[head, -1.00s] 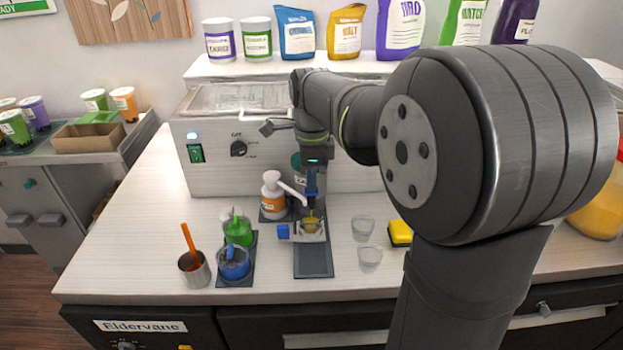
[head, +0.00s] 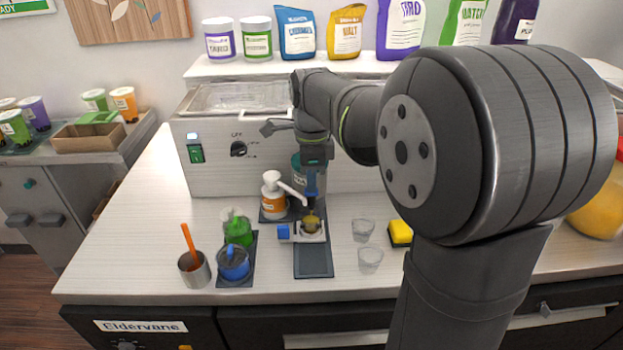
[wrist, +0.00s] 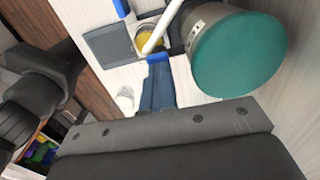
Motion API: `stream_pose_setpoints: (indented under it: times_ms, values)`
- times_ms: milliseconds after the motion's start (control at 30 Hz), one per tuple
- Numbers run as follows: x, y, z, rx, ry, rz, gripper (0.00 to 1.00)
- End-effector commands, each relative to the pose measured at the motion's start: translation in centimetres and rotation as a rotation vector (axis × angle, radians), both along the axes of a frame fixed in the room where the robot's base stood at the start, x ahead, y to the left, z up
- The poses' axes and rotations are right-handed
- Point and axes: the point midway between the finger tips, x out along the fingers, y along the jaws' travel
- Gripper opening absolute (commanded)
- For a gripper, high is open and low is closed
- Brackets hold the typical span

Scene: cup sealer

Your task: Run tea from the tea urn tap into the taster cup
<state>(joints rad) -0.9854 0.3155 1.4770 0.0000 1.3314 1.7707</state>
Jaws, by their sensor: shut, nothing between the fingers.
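My gripper (head: 312,197) points down, fingers together and empty. Its blue fingers also show in the wrist view (wrist: 158,62), beside a small cup with yellow contents (wrist: 152,40). That cup (head: 312,226) sits in a pale holder with a blue block at its left. The steel urn with a teal lid (wrist: 238,55) stands behind; in the head view it is mostly hidden by my arm. I cannot make out its tap. Clear cups (head: 363,229) (head: 370,259) stand to the right, apparently empty. I cannot tell which cup is the taster cup.
A dark mat (head: 313,262) lies in front. Blue (head: 233,263) and green (head: 238,232) vessels and a steel pot (head: 194,270) stand left; a yellow sponge (head: 400,233) lies right.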

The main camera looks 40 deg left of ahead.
Motion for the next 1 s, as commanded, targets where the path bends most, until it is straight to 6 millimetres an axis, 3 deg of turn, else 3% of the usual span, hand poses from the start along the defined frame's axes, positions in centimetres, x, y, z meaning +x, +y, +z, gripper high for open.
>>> stream_pose_setpoints:
  times_ms: [33, 733, 867, 1000]
  values:
    - [-0.2, -0.4, -1.3, -0.025, 0.016, 0.0, 0.0]
    - [-0.2, -0.4, -1.2, -0.025, 0.016, 0.0, 0.0]
    - [-0.2, -0.3, -0.4, -0.02, 0.013, 0.0, 0.0]
    - [-0.2, -0.2, 2.1, -0.007, 0.004, 0.0, 0.0]
